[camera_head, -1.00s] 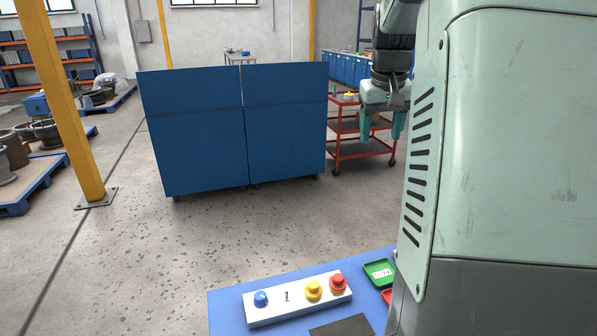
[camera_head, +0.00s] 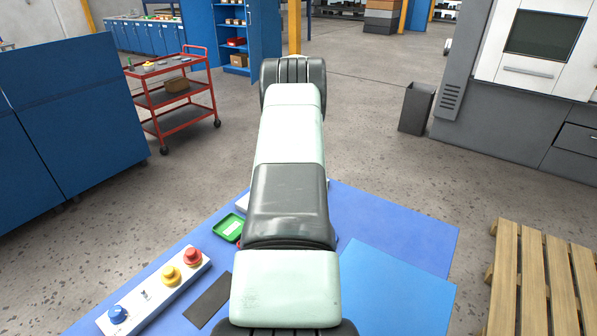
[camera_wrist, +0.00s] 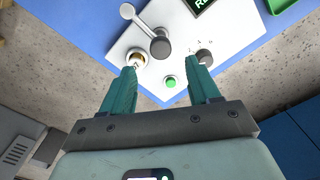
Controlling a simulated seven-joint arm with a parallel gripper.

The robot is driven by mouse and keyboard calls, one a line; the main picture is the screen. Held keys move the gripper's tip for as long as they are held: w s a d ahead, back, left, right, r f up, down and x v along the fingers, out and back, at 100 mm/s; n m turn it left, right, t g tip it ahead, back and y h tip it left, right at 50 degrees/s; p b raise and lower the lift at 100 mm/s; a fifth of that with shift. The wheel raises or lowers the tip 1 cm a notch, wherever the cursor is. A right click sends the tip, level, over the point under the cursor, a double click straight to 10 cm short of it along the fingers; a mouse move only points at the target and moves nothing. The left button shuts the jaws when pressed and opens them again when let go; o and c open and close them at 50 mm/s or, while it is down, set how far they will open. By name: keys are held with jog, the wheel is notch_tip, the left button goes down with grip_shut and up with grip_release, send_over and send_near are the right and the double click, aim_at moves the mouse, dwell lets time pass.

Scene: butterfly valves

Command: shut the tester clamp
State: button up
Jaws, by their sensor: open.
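The tester (camera_wrist: 185,20) is a white panel on the blue bench in the wrist view. A grey lever with a dark round knob (camera_wrist: 160,47) lies across it and looks like the clamp handle; I cannot tell how far shut the clamp is. A brass-coloured fitting (camera_wrist: 137,60) sits beside the lever, close to the left fingertip. A green button (camera_wrist: 170,83) and a dark rotary knob (camera_wrist: 204,56) are also on the panel. My gripper (camera_wrist: 165,77) is open and empty, fingers pointing toward the panel. In the head view my arm hides the gripper and most of the tester.
On the blue bench (camera_head: 400,225) stand a white control box (camera_head: 155,293) with blue, yellow and red buttons, and a green tray (camera_head: 229,228). A wooden pallet (camera_head: 545,280) is at right. A red cart (camera_head: 176,95) and grey bin (camera_head: 416,108) stand beyond.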

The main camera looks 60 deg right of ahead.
notch_tip(320, 180, down, 7)
dwell(0.3)
grip_shut()
dwell(0.3)
